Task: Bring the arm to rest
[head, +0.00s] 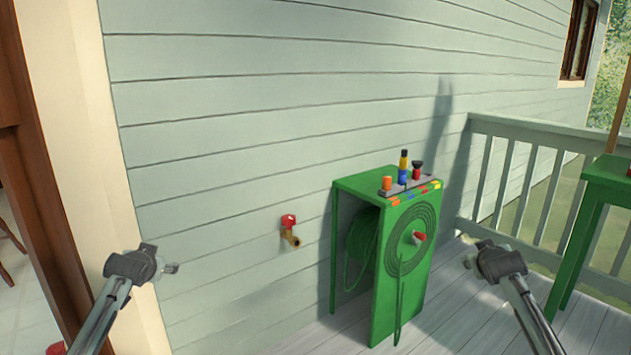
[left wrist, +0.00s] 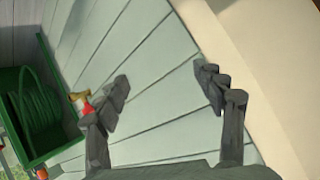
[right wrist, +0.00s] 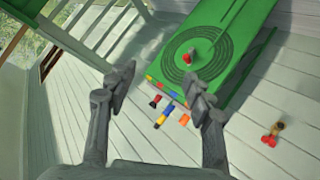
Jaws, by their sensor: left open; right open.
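My left gripper (head: 168,268) is at the lower left in the head view, in front of the pale green siding. In the left wrist view its two fingers (left wrist: 165,90) are spread apart with nothing between them. My right gripper (head: 476,254) is at the lower right in the head view, right of the green hose reel cabinet (head: 407,285). In the right wrist view its fingers (right wrist: 163,98) are also spread and hold nothing. Both arms are raised, apart from the things around them.
A red-handled brass tap (head: 290,232) sticks out of the wall. The cabinet carries a coiled hose (head: 362,248) and several coloured nozzles (head: 403,170) on top. A porch railing (head: 530,180) and a green table (head: 590,205) stand at right. A brown door frame (head: 38,190) is at left.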

